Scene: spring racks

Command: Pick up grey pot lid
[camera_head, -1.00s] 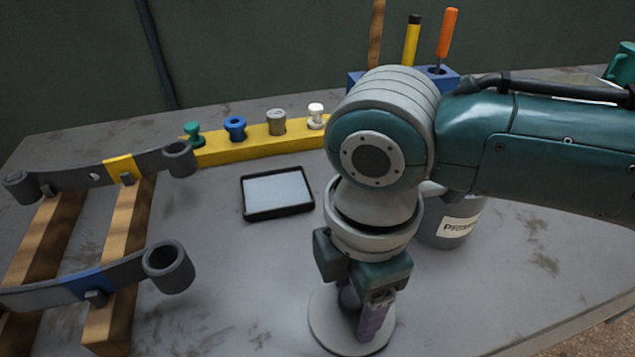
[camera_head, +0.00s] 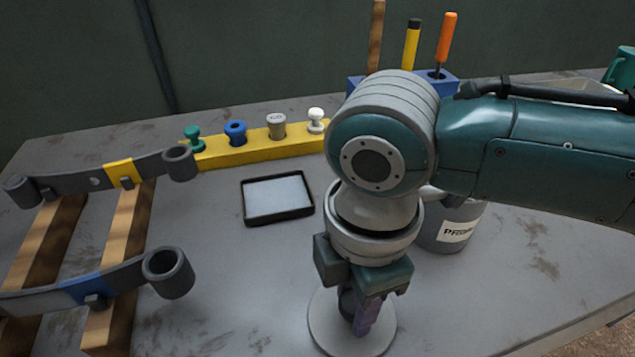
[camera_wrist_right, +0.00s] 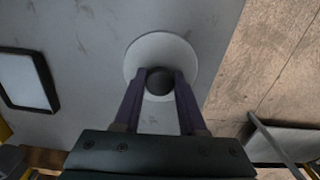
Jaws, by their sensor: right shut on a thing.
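The grey pot lid (camera_head: 331,335) is a flat round disc with a dark knob, low in the middle of the head view, near the table's front. In the right wrist view the lid (camera_wrist_right: 148,50) shows with its dark round knob (camera_wrist_right: 159,81) between the two fingers. My right gripper (camera_head: 366,316) points down over the lid and is shut on the knob. In the wrist view the right gripper (camera_wrist_right: 159,88) has a finger on each side of the knob. Whether the lid touches the table is hard to tell. My left gripper is not in view.
A grey pot (camera_head: 449,232) with a label stands behind my right arm. A black-framed tray (camera_head: 247,214) lies left of the lid. A yellow rack (camera_head: 215,153) with several bushings is behind. Dark leaf springs (camera_head: 115,280) on wooden bars fill the left. The table edge is close on the right.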

